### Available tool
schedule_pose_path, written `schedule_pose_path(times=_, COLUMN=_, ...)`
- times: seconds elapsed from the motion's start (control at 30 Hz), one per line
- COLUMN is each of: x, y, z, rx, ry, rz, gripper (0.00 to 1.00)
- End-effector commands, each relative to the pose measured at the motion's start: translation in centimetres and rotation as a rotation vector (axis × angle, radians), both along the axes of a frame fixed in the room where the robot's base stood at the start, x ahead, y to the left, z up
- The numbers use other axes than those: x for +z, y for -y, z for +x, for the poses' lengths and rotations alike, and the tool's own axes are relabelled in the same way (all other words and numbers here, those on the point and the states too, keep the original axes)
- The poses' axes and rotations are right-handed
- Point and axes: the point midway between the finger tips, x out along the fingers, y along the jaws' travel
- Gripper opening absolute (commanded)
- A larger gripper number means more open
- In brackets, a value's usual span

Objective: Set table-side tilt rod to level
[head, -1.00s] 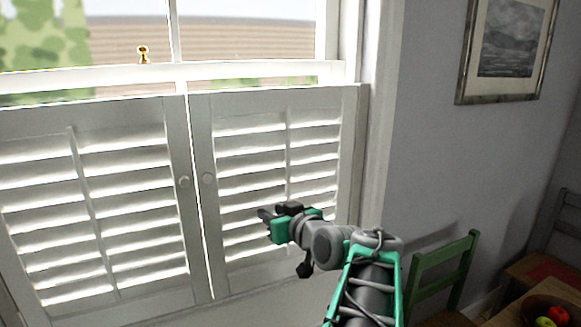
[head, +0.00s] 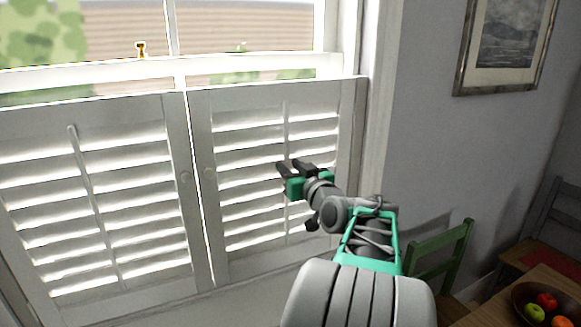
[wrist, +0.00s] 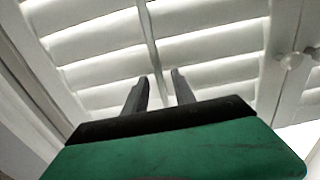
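The table-side tilt rod is the thin white upright rod (head: 286,126) on the right shutter panel (head: 233,178). In the wrist view the rod (wrist: 150,45) runs down from the top edge to between my fingers. My gripper (head: 289,167) is open, its two dark fingers pointing at the louvers. In the wrist view the fingers (wrist: 161,88) stand apart on either side of the rod's line. I cannot tell whether the rod is between them in depth or touching.
The left shutter panel (head: 98,200) has its own tilt rod (head: 84,180). Small round knobs (head: 209,173) sit near the panels' meeting edges. A green chair (head: 440,250) and a table (head: 545,290) with a fruit bowl (head: 525,297) stand at the lower right.

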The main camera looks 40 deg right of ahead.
Motion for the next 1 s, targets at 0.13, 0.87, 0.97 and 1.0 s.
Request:
schedule_pose_path(times=0.13, x=0.0, y=0.0, z=0.0, rx=0.0, ry=0.0, rz=0.0, gripper=0.19)
schedule_pose_path(times=0.87, x=-0.5, y=0.0, z=0.0, rx=0.0, ry=-0.001, rz=0.0, gripper=0.0)
schedule_pose_path(times=0.97, x=-1.7, y=0.0, z=0.0, rx=0.001, ry=-0.001, rz=0.001, gripper=0.0)
schedule_pose_path(times=1.0, x=-2.3, y=0.0, z=0.0, rx=0.001, ry=-0.001, rz=0.001, gripper=0.0)
